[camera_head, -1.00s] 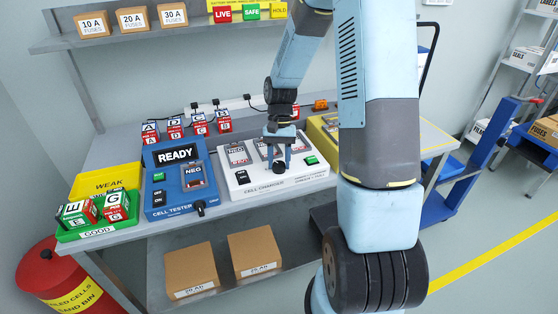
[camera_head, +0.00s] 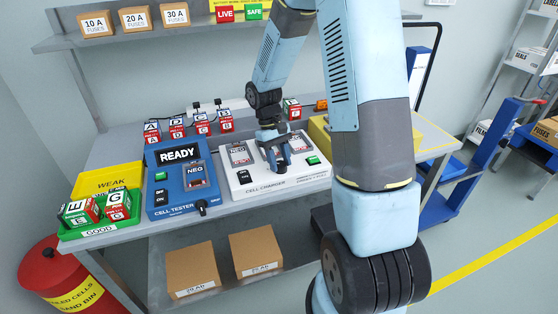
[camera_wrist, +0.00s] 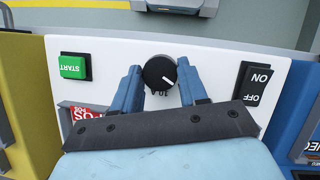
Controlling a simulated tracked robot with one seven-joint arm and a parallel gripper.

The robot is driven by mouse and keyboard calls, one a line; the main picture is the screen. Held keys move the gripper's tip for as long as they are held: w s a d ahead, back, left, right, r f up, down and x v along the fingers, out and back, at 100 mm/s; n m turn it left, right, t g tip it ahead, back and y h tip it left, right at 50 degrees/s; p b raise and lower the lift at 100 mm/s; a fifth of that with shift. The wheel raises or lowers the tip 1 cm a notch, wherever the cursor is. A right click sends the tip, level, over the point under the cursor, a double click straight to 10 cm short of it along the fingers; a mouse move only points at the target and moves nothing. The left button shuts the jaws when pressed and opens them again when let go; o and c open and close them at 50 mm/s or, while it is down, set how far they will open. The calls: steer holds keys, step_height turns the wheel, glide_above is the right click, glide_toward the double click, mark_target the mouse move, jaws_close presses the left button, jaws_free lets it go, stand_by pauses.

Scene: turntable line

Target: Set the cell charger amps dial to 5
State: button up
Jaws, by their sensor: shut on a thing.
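The white cell charger (camera_head: 242,184) stands on the bench, right of the blue cell tester. Its black round amps dial (camera_wrist: 159,73) shows in the wrist view on the front panel. A white mark on the dial points to the lower right of that picture. My gripper (camera_wrist: 158,68) is shut on the dial, with one blue finger on each side. In the head view my gripper (camera_head: 279,163) reaches down to the charger's front and hides the dial.
The green START button (camera_wrist: 74,66) and the black ON/OFF switch (camera_wrist: 252,83) flank the dial. The blue cell tester (camera_head: 175,209) reads READY. A green tray (camera_head: 100,231) with cells and a yellow tray (camera_head: 100,180) are at left. Several cells stand behind.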

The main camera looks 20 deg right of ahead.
stand_by(0.4)
steer(key=o, duration=1)
steer(key=shift+o, duration=0.2)
steer(key=v, duration=1.3)
steer(key=shift+w+r, duration=0.15)
steer(key=shift+r, duration=0.2)
steer(key=shift+a, duration=0.1)
steer(key=s+r+m+t, duration=0.1)
steer(key=s+r+t, duration=0.4)
steer(key=s+r, duration=0.65)
steer(key=s+r+m+t, duration=0.1)
steer(key=s+r+t, duration=0.1)
steer(key=s, duration=0.5)
steer(key=s+d+r+m+t+y, duration=0.1)
steer(key=s+r+t, duration=0.1)
steer(key=s, duration=0.5)
steer(key=shift+d+r+t, duration=0.2)
steer(key=shift+t, duration=0.3)
